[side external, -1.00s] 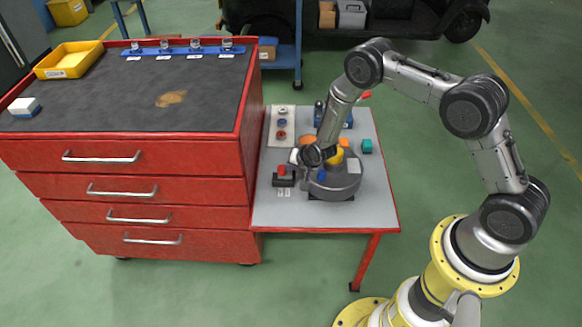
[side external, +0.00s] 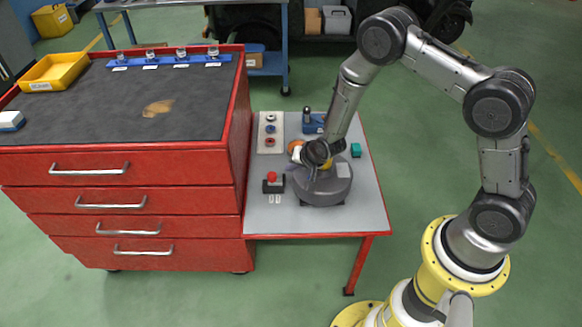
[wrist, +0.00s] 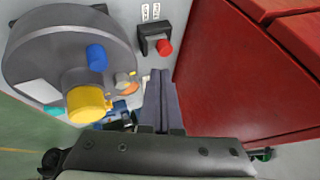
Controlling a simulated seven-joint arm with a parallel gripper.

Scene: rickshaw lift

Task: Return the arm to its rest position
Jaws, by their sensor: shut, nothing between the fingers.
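My arm reaches in from the right, its wrist low over the small grey table. My gripper (wrist: 160,100) is shut and empty; its two dark fingers lie together in the wrist view. In the side view the gripper is small and hard to make out beside the grey round housing (side external: 323,188). The housing also shows at the upper left of the wrist view (wrist: 50,50), with a yellow knob (wrist: 86,104) and a blue knob (wrist: 96,57). The fingers are to the right of these knobs in that view. I cannot tell the exact height.
A black box with a red button (side external: 272,176) stands left of the housing; the button shows in the wrist view (wrist: 164,47). A red drawer cabinet (side external: 180,195) rises close on the left. A blue fixture (side external: 314,123) and teal block (side external: 355,150) stand behind.

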